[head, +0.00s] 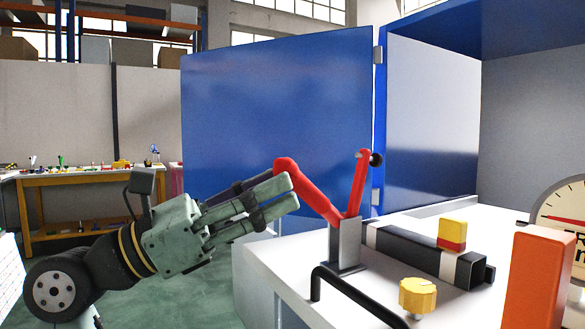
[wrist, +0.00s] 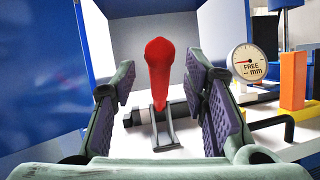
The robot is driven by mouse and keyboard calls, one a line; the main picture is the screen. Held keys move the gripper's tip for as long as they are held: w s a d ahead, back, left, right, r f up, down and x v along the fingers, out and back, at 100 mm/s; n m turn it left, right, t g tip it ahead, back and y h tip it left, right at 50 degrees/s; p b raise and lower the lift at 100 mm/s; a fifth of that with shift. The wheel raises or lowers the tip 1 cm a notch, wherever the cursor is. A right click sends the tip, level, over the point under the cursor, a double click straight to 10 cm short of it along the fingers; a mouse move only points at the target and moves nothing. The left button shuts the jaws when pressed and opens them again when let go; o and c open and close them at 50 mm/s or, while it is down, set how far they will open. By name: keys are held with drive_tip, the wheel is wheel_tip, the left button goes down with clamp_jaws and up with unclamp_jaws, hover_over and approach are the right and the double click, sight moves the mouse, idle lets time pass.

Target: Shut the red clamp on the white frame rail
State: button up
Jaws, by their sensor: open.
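The red clamp (head: 318,193) stands on a grey bracket (head: 346,245) at the bench's near edge. Its long handle slants up and left towards my gripper, and its short arm with a black tip points up, clear of the dark rail (head: 410,250) with a white band behind it. My gripper (head: 293,193) is at the handle's upper end, fingers pointing right. In the wrist view, my gripper (wrist: 162,82) is open, with the red handle (wrist: 159,68) showing between its two padded fingers. I cannot tell whether either finger touches it.
A yellow and red block (head: 452,235) sits on the rail. A black bar handle (head: 350,290), a yellow knob (head: 418,295), an orange block (head: 537,275) and a dial gauge (head: 565,212) lie to the right. A blue door panel (head: 275,120) stands behind my gripper.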

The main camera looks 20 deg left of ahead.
sight(292, 177)
drive_tip(key=shift+p+x, duration=0.35)
drive_tip(key=shift+x, duration=1.7)
drive_tip(key=shift+c, duration=0.2)
clamp_jaws()
drive_tip(key=shift+a, duration=0.1)
